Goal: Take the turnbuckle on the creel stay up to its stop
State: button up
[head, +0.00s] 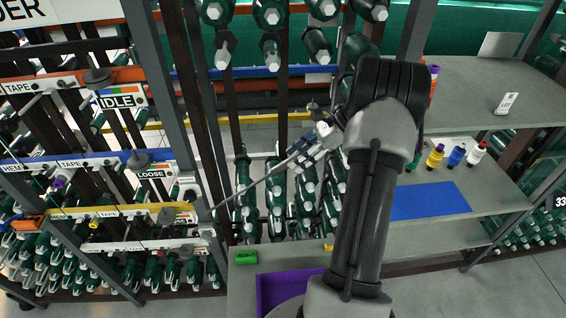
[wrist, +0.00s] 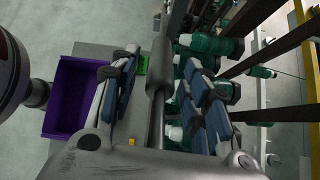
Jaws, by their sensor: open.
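The creel stay (head: 250,187) is a thin grey rod. In the head view it slants from the frame post at lower left up to my gripper (head: 313,146), which hides its upper part. In the wrist view the turnbuckle (wrist: 158,62) is a thicker dark grey body along the rod. It passes between the two blue-padded fingers of my gripper (wrist: 162,92). The fingers are open, one on each side, with visible gaps. Contact at the near end is hard to tell. I cannot make out the stop.
A purple bin (wrist: 76,105) and a small green block (head: 246,257) are by the lower shelf. Creel posts and green cones crowd the right of the wrist view. Labels on the left frame include a LOOSE sign (head: 151,174) and an IDLE sign (head: 116,101). A blue mat (head: 430,201) lies on the right shelf.

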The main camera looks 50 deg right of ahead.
aim_at(285, 167)
jog(key=shift+x, duration=2.75)
jog(key=shift+c, duration=0.4)
jog(key=shift+w, duration=0.1)
grip_shut()
jog(key=shift+f+n+b, duration=0.1)
jog(key=shift+n+b, duration=1.05)
jog(key=shift+n, duration=0.25)
